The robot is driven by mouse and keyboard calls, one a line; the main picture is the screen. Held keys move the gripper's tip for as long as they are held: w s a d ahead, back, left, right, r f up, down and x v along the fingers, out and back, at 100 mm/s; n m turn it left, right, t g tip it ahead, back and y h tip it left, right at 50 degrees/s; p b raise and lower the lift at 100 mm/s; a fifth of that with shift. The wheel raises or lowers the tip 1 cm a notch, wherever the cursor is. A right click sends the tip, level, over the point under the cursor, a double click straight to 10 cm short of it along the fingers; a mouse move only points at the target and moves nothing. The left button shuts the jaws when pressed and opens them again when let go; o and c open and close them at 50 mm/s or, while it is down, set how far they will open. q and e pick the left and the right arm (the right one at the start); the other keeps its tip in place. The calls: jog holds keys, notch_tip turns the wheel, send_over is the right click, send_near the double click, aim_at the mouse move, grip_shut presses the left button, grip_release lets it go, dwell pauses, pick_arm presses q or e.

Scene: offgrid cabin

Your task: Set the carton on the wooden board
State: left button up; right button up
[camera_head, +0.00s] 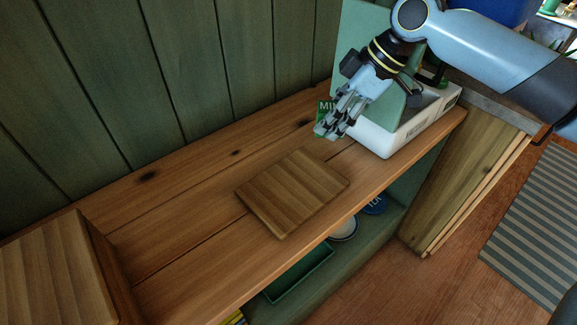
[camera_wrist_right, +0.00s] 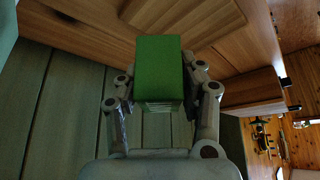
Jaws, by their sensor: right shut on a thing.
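The wooden board (camera_head: 292,192) lies flat and bare on the wooden shelf top in the head view. My right gripper (camera_head: 338,118) is above the shelf, beyond the board and in front of the white bin. It is shut on the green carton (camera_head: 325,107), which is mostly hidden behind the fingers, with part of its white lettering showing. In the right wrist view the carton's plain green face (camera_wrist_right: 160,66) sits between the two fingers. I cannot tell whether the carton touches the shelf. My left gripper is not in view.
A white bin (camera_head: 397,135) stands right of the gripper, with a green panel (camera_head: 358,38) behind it. A raised wooden block (camera_head: 55,275) is at the left. The shelf top left of the board is clear. A lower shelf holds a green tray (camera_head: 300,272).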

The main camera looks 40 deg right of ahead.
jog(key=a+f, duration=0.2)
jog(key=a, duration=0.1)
jog(key=a+f, duration=0.2)
jog(key=a, duration=0.2)
jog(key=a+f+p, duration=0.1)
jog(key=a+f, duration=0.1)
jog(key=a, duration=0.1)
jog(key=shift+a+f, duration=0.1)
jog(key=shift+a, duration=0.15)
jog(key=shift+a+f, duration=0.15)
jog(key=shift+a, duration=0.1)
jog(key=shift+a+f, duration=0.1)
jog(key=shift+f, duration=0.2)
notch_tip(320, 180, down, 3)
jog(key=shift+r, duration=0.15)
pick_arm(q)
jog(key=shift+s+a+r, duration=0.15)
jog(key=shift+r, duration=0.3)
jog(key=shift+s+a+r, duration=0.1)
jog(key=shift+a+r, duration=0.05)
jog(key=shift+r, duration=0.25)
pick_arm(e)
jog(key=shift+f, duration=0.45)
jog(key=shift+f, duration=0.1)
jog(key=o, duration=1.1)
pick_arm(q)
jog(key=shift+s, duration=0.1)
pick_arm(e)
jog(key=shift+o, duration=0.2)
